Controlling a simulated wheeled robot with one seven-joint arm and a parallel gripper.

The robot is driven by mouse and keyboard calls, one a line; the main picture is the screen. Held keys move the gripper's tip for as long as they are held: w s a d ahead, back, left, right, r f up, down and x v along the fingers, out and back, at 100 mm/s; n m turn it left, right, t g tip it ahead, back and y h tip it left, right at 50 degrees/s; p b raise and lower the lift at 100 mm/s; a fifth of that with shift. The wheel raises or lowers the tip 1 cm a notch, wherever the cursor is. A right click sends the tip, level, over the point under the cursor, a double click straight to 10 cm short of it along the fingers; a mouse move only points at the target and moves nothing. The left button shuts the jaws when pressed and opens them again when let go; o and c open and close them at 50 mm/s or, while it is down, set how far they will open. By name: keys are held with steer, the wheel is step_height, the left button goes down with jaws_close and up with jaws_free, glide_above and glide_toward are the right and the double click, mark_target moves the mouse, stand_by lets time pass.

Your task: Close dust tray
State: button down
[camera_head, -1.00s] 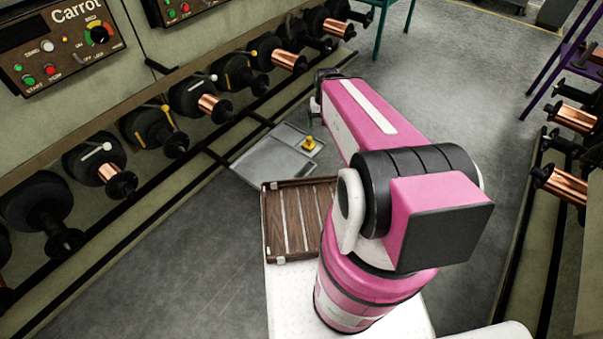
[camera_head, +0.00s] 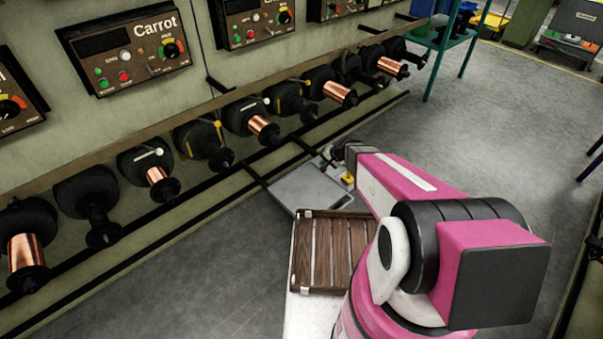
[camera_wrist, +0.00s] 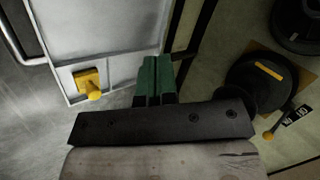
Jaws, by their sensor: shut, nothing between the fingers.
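The dust tray (camera_head: 305,188) is a flat grey tray standing out from under the spool machine, low over the floor. In the wrist view the tray (camera_wrist: 100,30) fills the upper left, with a bent metal bar (camera_wrist: 27,40) along its left side. A yellow knobbed piece (camera_head: 347,178) sits in a small corner compartment of it; it also shows in the wrist view (camera_wrist: 88,83). My gripper (camera_wrist: 157,62) has green fingers, shut and empty, seen over the tray's edge beside that piece. In the head view my gripper (camera_head: 335,153) partly hides the tray's far side; contact cannot be told.
A row of black spool holders, some with copper spools (camera_head: 263,130), runs along the machine above the tray. A slatted brown wooden tray (camera_head: 330,250) is in front of the dust tray. A green stand (camera_head: 470,40) is at the back. The floor to the right is open.

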mark_target(297, 171)
steer(key=w+a+f+m+t, duration=0.1)
steer(key=w+f, duration=0.1)
steer(key=f, duration=0.3)
steer(key=w+a+f+m+t, duration=0.1)
steer(key=w+f+m, duration=0.1)
steer(key=f, duration=0.3)
steer(key=w+a+f+m, duration=0.1)
steer(key=w+f+m, duration=0.1)
steer(key=f, duration=0.3)
steer(key=shift+w+a+t, duration=0.15)
steer(key=shift+a+t, duration=0.2)
steer(key=shift+t, duration=0.05)
steer(key=x, duration=1)
steer(key=shift+w+a+f, duration=0.15)
steer(key=shift+w+a, duration=0.05)
steer(key=shift+a, duration=0.05)
steer(key=shift+w+a+r, duration=0.25)
steer(key=shift+w+a, duration=0.9)
steer(key=shift+a, duration=0.1)
steer(key=w+a, duration=1.7)
steer(key=shift+w+a, duration=0.35)
